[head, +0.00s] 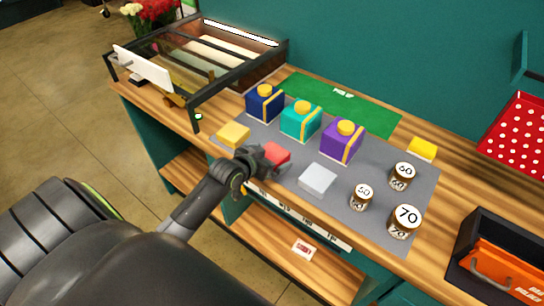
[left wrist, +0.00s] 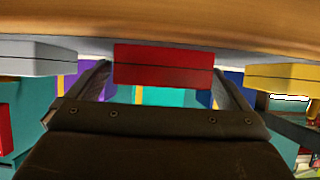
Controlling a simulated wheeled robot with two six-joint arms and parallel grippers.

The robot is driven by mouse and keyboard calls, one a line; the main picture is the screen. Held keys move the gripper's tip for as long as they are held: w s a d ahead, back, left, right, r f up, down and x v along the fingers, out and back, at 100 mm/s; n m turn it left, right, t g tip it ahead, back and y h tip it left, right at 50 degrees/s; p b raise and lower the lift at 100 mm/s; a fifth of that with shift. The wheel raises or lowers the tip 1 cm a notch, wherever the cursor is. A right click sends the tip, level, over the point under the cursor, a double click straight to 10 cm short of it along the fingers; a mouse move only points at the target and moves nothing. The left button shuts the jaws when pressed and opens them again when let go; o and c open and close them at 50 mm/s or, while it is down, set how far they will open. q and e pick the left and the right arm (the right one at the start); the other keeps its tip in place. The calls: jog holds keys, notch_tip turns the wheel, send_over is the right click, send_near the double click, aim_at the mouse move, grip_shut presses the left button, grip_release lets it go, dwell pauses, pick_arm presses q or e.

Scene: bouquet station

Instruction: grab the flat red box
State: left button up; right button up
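The flat red box (head: 277,154) lies on the grey mat (head: 300,205), between a yellow flat box (head: 233,134) and a white flat box (head: 317,179). My left gripper (head: 263,160) is low over the mat at the near side of the red box and hides part of it. In the left wrist view the picture is upside down, and the red box (left wrist: 162,65) shows centred between my two spread fingers. The fingers appear open, one towards each side of the box; I cannot tell whether they touch it. My right gripper is not in view.
Blue (head: 265,103), teal (head: 301,121) and purple (head: 342,143) boxes with yellow tops stand behind. Jars marked 60 (head: 402,176) and 70 (head: 404,222) stand to the right. A dark-framed rack (head: 247,68) is at the left, a dark crate (head: 485,225) at the right.

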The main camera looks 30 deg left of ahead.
pick_arm(q)
jog(key=c, duration=1)
jog(key=shift+c, duration=0.6)
jog(key=shift+r, duration=0.15)
